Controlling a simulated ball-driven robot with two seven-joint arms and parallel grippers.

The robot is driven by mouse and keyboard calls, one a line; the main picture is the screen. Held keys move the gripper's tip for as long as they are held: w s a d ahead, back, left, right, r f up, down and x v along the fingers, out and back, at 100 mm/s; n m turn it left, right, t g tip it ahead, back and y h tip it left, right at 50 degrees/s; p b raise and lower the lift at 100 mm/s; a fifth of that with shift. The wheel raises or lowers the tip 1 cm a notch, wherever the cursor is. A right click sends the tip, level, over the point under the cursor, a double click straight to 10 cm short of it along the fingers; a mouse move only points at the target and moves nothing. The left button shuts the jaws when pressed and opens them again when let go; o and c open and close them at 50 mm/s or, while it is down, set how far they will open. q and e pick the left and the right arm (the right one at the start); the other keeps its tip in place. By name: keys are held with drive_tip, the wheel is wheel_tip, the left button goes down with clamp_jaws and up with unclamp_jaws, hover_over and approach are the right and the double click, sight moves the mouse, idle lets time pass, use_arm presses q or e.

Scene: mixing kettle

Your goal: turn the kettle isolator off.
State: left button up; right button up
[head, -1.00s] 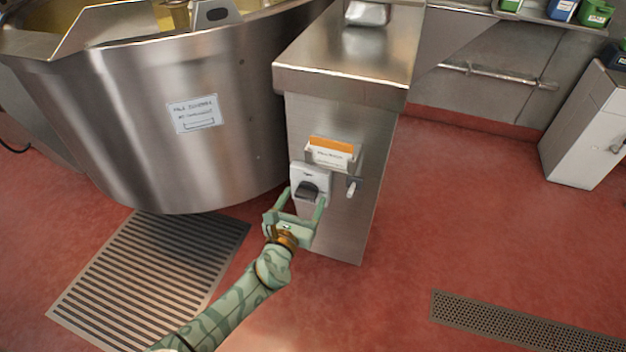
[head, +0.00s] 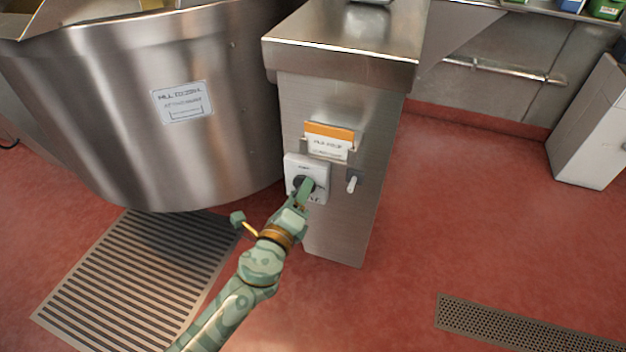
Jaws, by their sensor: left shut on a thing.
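The kettle isolator (head: 292,164) is a pale grey box with a dark rotary handle, on the front of the steel column beside the kettle. My left gripper (head: 305,188) is at the isolator, its fingers shut on the dark isolator handle (head: 297,181). The hand is rolled so that one finger covers much of the handle and the lower part of the box. The handle's exact angle and most of the lettering are hidden or too small to read. My right gripper is out of view.
A white-tipped lever switch (head: 352,184) sits just right of the isolator, below a card holder (head: 328,141) with an orange-topped card. The large steel kettle (head: 130,120) stands to the left. Floor grates (head: 140,275) lie in front.

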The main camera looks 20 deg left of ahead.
use_arm(q)
drive_tip(key=n, duration=0.6)
drive_tip(key=shift+f, duration=0.1)
drive_tip(key=o, duration=1)
drive_tip(key=shift+o, duration=0.2)
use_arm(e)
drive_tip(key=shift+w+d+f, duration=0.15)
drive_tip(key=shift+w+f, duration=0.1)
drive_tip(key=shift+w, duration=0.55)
use_arm(q)
drive_tip(key=s, duration=0.7)
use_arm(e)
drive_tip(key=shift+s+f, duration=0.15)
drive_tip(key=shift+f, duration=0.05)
use_arm(q)
drive_tip(key=shift+a, duration=0.1)
